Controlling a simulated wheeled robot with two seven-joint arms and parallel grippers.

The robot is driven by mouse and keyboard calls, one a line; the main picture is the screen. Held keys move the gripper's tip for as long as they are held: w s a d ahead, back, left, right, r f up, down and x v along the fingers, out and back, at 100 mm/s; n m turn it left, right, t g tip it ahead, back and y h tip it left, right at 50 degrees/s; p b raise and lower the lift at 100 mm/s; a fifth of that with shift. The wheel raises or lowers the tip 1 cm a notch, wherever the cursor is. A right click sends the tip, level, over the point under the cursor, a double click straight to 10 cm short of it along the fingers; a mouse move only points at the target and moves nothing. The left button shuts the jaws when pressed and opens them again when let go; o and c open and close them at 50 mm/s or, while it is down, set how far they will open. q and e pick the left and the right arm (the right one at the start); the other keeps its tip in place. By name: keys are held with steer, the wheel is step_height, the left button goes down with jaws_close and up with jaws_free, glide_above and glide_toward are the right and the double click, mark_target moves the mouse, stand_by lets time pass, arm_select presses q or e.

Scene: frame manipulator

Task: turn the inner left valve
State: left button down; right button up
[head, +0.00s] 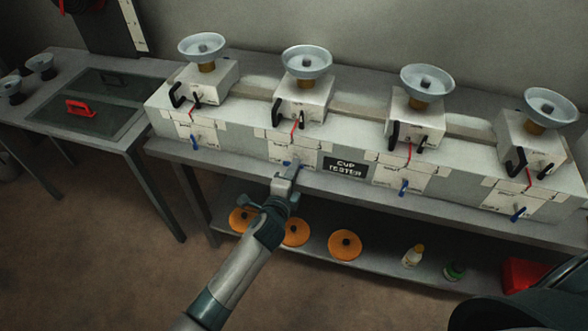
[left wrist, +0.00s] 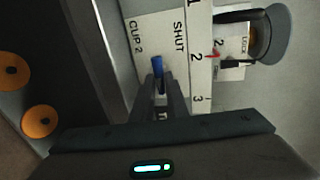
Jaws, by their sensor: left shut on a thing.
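Four stations sit along the grey bench (head: 345,178), each with a blue valve handle on its front. The inner left valve handle (head: 287,164) is the second from the left, and my left gripper (head: 291,172) is at it. In the left wrist view the blue handle (left wrist: 157,68) stands out from a white panel marked "CUP 2" and "SHUT". The fingers of my left gripper (left wrist: 162,88) are closed around its near part, hiding that end. My right gripper is not in view.
The outer left handle (head: 194,143) and the inner right handle (head: 404,187) are clear of my arm. Orange discs (head: 345,245) lie on the shelf below. A "CUP TESTER" sign (head: 345,167) is right of my gripper. A side table (head: 45,95) stands at left.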

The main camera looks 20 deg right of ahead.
arm_select(q)
steer(key=shift+f, duration=0.1)
steer(key=c, duration=1.7)
jaws_free()
steer(key=shift+c, duration=0.2)
steer(key=b+v, duration=0.2)
steer(key=v, duration=1.5)
steer(key=shift+s+b, duration=0.2)
steer(key=shift+b, duration=0.15)
steer(key=shift+a, duration=0.1)
